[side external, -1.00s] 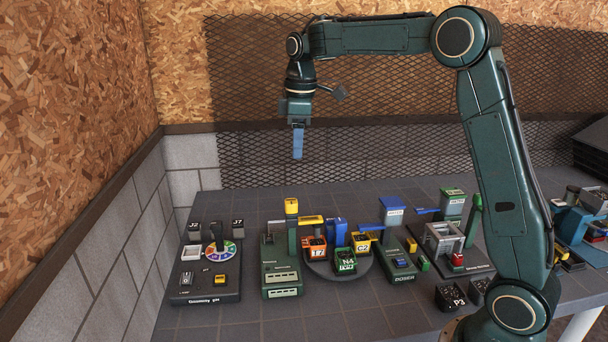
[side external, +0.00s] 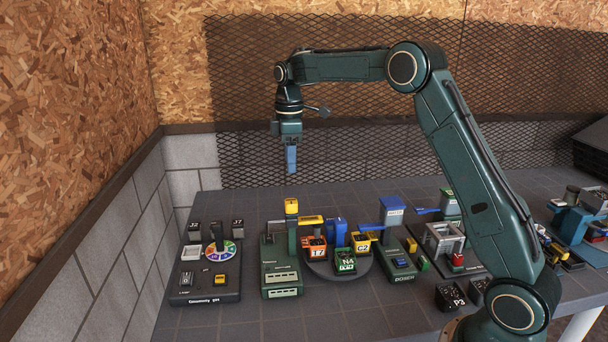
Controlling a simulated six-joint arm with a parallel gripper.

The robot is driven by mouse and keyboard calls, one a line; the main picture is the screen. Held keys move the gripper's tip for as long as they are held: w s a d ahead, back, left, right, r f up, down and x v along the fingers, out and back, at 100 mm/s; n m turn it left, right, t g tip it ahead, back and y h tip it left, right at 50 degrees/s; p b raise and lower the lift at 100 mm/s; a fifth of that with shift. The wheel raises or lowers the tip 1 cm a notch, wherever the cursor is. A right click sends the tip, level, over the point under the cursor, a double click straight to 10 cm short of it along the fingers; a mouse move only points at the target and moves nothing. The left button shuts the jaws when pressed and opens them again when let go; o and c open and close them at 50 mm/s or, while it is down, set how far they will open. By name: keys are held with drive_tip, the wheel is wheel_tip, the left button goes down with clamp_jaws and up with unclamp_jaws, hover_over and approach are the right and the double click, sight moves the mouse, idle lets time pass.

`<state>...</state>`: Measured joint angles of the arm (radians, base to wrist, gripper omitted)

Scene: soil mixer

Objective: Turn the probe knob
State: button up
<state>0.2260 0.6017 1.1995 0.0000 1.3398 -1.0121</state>
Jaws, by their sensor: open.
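On the dark panel (side external: 205,297) at the left stands a round dial (side external: 222,253) with a multi-coloured face. A small grey part (side external: 187,279) and a yellow part (side external: 220,280) sit nearer the panel's front edge. I cannot read which of these is the probe knob. My gripper (side external: 291,160) hangs with its blue fingers pointing down, open, empty and touching nothing. It is high above the table, to the right of the panel in the picture.
A green station (side external: 282,278) with a yellow-topped post stands right of the panel. A round tray (side external: 322,271) carries several labelled bins. The doser (side external: 401,266), with a tall blue-topped post, is farther right. The back of the table is clear.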

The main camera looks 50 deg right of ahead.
sight(291, 201)
wheel_tip(291, 201, down, 12)
drive_tip(key=shift+f, duration=0.1)
idle(0.5)
drive_tip(key=c, duration=1)
